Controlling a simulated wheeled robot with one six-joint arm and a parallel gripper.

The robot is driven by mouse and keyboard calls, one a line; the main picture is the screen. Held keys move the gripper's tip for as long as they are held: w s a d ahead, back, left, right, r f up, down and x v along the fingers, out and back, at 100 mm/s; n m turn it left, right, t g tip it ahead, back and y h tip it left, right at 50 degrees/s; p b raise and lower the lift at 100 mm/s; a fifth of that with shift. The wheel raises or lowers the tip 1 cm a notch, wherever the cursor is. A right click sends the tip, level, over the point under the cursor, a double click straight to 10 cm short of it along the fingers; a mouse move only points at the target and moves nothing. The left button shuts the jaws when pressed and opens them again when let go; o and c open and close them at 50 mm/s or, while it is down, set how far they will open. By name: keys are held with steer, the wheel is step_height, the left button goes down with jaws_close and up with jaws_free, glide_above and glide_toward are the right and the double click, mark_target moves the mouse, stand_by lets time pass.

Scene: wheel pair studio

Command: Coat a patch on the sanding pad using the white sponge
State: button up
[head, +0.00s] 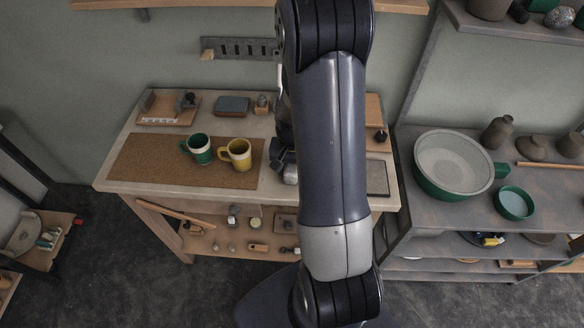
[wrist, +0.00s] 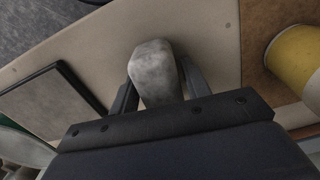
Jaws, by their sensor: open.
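The white sponge (head: 290,175) is a pale, mottled rounded block on the worktable, partly hidden behind my arm. In the wrist view the sponge (wrist: 153,70) lies between the two dark fingers of my gripper (wrist: 156,78). The fingers are open, one on each side of it; I cannot tell if either touches it. In the head view my gripper (head: 283,156) is low over the table beside the brown mat. The sanding pad (head: 377,178), a flat grey rectangle with a dark border, lies at the table's right end. It also shows in the wrist view (wrist: 48,104).
A green mug (head: 198,150) and a yellow mug (head: 237,154) stand on the brown mat (head: 145,172). A tray (head: 160,112) and a grey box (head: 232,106) are at the back. Bare tabletop separates sponge and pad. A large green bowl (head: 453,163) stands on the right-hand shelf.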

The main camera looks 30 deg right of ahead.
stand_by(0.4)
steer(key=shift+r+p, duration=0.65)
steer(key=shift+r, duration=0.3)
steer(key=shift+c, duration=0.3)
steer(key=c, duration=0.7)
steer(key=shift+r+p, duration=2.05)
steer(key=shift+r, duration=0.95)
